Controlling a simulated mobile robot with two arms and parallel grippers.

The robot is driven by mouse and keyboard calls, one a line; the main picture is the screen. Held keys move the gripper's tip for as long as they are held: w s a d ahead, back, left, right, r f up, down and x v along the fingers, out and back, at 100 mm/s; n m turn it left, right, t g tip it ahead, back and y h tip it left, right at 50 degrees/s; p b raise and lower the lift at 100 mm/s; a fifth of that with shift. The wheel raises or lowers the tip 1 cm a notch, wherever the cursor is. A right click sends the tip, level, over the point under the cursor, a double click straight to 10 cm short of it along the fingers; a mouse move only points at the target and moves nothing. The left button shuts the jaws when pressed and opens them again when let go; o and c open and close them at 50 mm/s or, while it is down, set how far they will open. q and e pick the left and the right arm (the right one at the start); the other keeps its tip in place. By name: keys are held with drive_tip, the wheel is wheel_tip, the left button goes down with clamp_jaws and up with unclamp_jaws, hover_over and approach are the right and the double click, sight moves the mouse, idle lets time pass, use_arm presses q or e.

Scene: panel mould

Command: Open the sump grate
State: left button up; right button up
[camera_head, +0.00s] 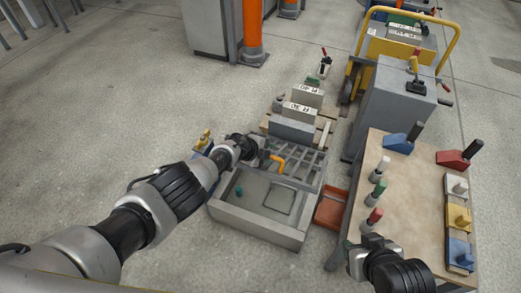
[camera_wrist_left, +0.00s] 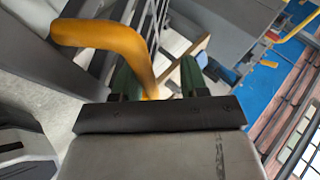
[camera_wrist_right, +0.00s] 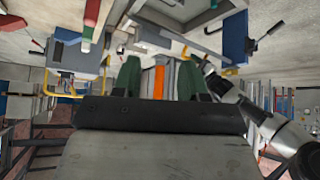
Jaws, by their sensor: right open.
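The grey sump (camera_head: 250,225) is an open-topped box on the floor. Its barred grate (camera_head: 305,172) stands raised and tilted at the sump's back edge, so the inside shows. An orange bent handle (camera_head: 277,159) is on the grate. My left gripper (camera_head: 258,150) is at this handle. In the left wrist view the handle (camera_wrist_left: 110,40) reaches down between the two green fingertips, which stand apart; firm contact does not show. My right gripper (camera_head: 368,240) is open and empty at the front right, beside the workbench, with its fingers apart in the right wrist view (camera_wrist_right: 160,82).
A workbench (camera_head: 400,190) with coloured tools and blocks stands right of the sump. An orange-red tray (camera_head: 331,208) lies between them. Grey labelled blocks (camera_head: 293,130) stand behind the grate. A yellow-railed cart (camera_head: 400,75) is at the back right. Floor on the left is clear.

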use_arm(q)
drive_tip(key=p+v, duration=0.3)
drive_tip(key=shift+w+r+p, duration=0.1)
drive_tip(key=shift+r+p, duration=0.1)
drive_tip(key=shift+p, duration=0.15)
use_arm(e)
drive_tip(key=s+d+g+h, duration=0.1)
drive_tip(key=s+d+g, duration=0.1)
drive_tip(key=s+g, duration=0.25)
use_arm(q)
drive_tip(key=shift+s+a+r+p, duration=0.35)
drive_tip(key=shift+r+p, duration=0.05)
drive_tip(key=shift+p, duration=0.5)
drive_tip(key=p+v, duration=0.2)
drive_tip(key=shift+p, duration=0.4)
use_arm(e)
wheel_tip(320, 180, down, 17)
use_arm(q)
drive_tip(key=shift+p+v, duration=1.15)
drive_tip(key=shift+p, duration=0.05)
drive_tip(key=shift+p+v, duration=0.9)
drive_tip(key=shift+p, duration=0.2)
use_arm(e)
drive_tip(key=s+d+f+g, duration=0.1)
drive_tip(key=s+f, duration=1)
drive_tip(key=shift+s, duration=0.4)
